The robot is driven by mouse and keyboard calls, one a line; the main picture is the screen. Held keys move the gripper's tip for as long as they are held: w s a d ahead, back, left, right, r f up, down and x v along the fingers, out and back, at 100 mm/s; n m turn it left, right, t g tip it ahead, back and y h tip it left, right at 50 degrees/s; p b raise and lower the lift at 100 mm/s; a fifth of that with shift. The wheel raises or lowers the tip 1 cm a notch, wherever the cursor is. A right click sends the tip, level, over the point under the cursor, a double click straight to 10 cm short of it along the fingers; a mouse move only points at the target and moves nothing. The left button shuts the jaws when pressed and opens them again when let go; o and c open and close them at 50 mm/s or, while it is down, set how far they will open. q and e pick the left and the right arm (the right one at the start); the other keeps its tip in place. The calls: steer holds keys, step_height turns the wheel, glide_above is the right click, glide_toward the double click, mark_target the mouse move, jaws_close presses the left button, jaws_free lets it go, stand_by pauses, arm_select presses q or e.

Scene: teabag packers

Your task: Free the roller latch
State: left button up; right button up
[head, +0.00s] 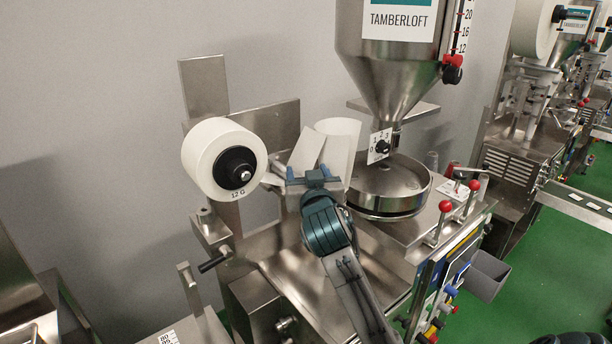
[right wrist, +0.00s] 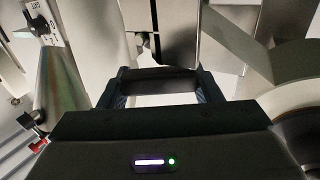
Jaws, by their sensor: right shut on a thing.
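My right gripper (head: 313,180) is at the front of the machine, between the paper roll and the round hopper base. In the right wrist view its two fingers (right wrist: 158,92) stand apart with a dark bar (right wrist: 158,75) across between them, and it is shut on that bar. The bar looks like the grip of the roller latch; the gripper hides most of it in the head view. A steel plate (right wrist: 165,30) is just beyond the bar. My left gripper is not in view.
A white paper roll (head: 207,158) marked 12 G hangs left of my gripper. A white tube (head: 339,145) stands behind it. The steel round base (head: 389,188) under the hopper (head: 390,75) is close on the right. Red-knobbed levers (head: 444,212) stand further right.

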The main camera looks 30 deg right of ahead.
steer(key=m+h, duration=0.1)
steer(key=m+g+h+b, duration=0.1)
steer(key=shift+s+f+h, duration=0.15)
steer(key=shift+f+h, duration=0.1)
steer(key=shift+h, duration=0.05)
steer(key=m+g+h+b, duration=0.3)
steer(key=g+b, duration=0.1)
steer(key=s+m+g+h+b, duration=0.1)
steer(key=m+g+h+b, duration=0.2)
steer(key=g+b, duration=0.1)
steer(key=shift+s+a+m+g+h+b, duration=0.2)
steer(key=shift+m+g+h+b, duration=0.1)
steer(key=shift+m+b, duration=0.1)
steer(key=shift+s+a+r+m+g+h+b, duration=0.1)
steer(key=shift+m+g+h+b, duration=0.15)
steer(key=shift+m+g+b, duration=0.35)
steer(key=shift+s+m+g+h+b, duration=0.1)
steer(key=shift+m+g+h+b, duration=0.25)
steer(key=shift+g+b, duration=0.45)
steer(key=shift+g, duration=0.3)
steer(key=o, duration=1)
steer(key=shift+d, duration=0.2)
steer(key=shift+w+d, duration=0.1)
steer(key=shift+d, duration=0.1)
